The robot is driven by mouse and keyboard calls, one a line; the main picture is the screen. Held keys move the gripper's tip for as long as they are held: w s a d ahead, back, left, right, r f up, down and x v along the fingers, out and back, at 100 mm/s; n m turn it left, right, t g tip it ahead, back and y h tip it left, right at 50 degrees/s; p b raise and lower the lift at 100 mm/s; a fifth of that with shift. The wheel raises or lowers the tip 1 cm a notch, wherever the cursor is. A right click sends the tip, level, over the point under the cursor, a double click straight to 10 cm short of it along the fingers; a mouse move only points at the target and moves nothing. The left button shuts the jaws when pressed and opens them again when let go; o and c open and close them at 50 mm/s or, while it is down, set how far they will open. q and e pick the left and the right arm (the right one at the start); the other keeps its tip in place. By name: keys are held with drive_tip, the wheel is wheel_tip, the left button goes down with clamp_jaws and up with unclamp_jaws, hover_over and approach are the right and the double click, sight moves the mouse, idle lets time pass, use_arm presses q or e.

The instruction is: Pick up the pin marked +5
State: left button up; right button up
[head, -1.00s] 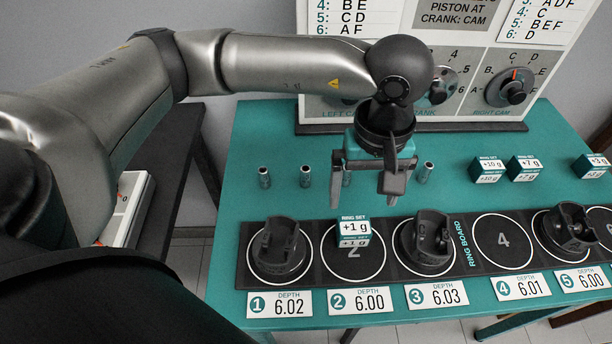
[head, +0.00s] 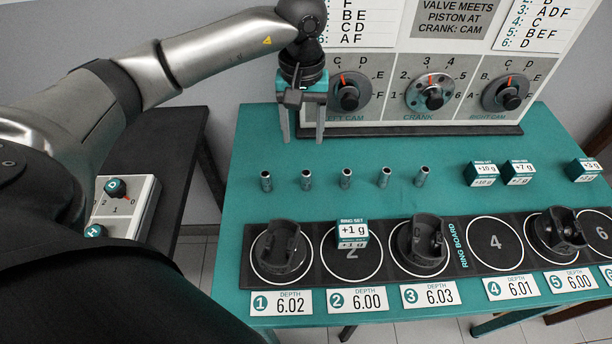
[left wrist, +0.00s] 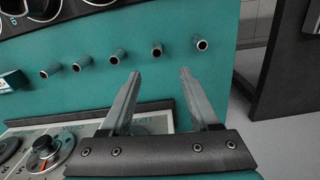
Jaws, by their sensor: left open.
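Several small metal pins stand upright in a row on the teal table: a leftmost pin (head: 266,181), a second pin (head: 306,180), a middle pin (head: 346,178), a fourth pin (head: 384,177) and a rightmost pin (head: 421,176). No +5 marking is readable on any of them. My right gripper is not in view.
A panel with a left cam dial (head: 347,97), crank dial (head: 432,97) and right cam dial (head: 513,96) stands behind. The ring board (head: 462,262) with dark pistons and a +1 g ring set box (head: 352,233) lies in front. Other ring set boxes (head: 482,173) sit right.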

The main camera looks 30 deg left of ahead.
sight(306, 172)
use_arm(q)
wheel_tip(306, 172, down, 8)
drive_tip(key=shift+d+f, duration=0.1)
drive_tip(key=shift+f, duration=0.1)
drive_tip(key=shift+w+d+f, duration=0.1)
drive_tip(key=shift+w+f, duration=0.05)
drive_tip(key=shift+f, duration=1.45)
drive_tip(key=shift+w+f, duration=0.15)
drive_tip(key=shift+f, duration=1.4)
clamp_jaws()
